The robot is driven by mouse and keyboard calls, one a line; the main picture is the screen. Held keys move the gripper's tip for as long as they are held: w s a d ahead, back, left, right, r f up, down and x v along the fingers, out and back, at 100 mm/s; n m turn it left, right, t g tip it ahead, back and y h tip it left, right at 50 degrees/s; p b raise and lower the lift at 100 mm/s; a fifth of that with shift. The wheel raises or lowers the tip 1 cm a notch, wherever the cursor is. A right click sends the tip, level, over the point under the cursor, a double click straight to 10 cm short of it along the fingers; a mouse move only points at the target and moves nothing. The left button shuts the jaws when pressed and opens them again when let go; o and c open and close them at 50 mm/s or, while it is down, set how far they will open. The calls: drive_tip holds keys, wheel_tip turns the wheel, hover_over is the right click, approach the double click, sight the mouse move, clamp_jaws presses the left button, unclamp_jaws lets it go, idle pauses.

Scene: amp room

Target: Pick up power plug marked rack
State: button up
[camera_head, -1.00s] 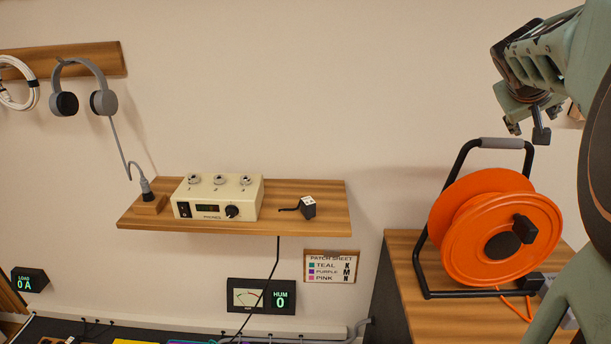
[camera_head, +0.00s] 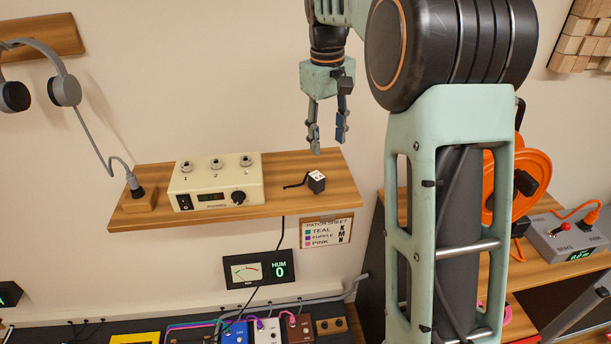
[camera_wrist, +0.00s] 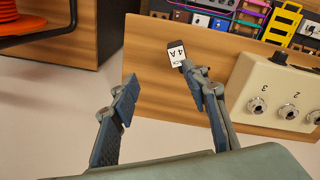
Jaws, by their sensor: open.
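The small black power plug (camera_head: 316,182) sits on the right part of the wooden wall shelf, with a white label on top and a short black cord to its left. In the wrist view the plug (camera_wrist: 177,54) shows its label, partly readable as "...CK" and "4 A". My gripper (camera_head: 328,146) is open and empty, pointing down a little above the plug in the head view. In the wrist view my gripper (camera_wrist: 165,100) has its fingers apart, with the plug beyond them, nearer the right fingertip. Contact with that finger cannot be told.
The cream phones box (camera_head: 215,182) stands left of the plug on the shelf (camera_head: 270,209). A grey headphone plug sits in a wooden block (camera_head: 139,199) at the left end. A pedalboard lies below. An orange cable reel (camera_head: 530,170) and grey box (camera_head: 570,236) stand right.

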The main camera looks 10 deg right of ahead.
drive_tip(key=a, duration=0.3)
hover_over(317, 175)
drive_tip(key=shift+g+y, duration=0.3)
drive_tip(key=f, duration=0.5)
drive_tip(key=shift+s+a+f, duration=0.15)
drive_tip(key=shift+a, duration=0.05)
drive_tip(key=shift+d+f, duration=0.15)
drive_tip(key=shift+f, duration=2.75)
clamp_jaws()
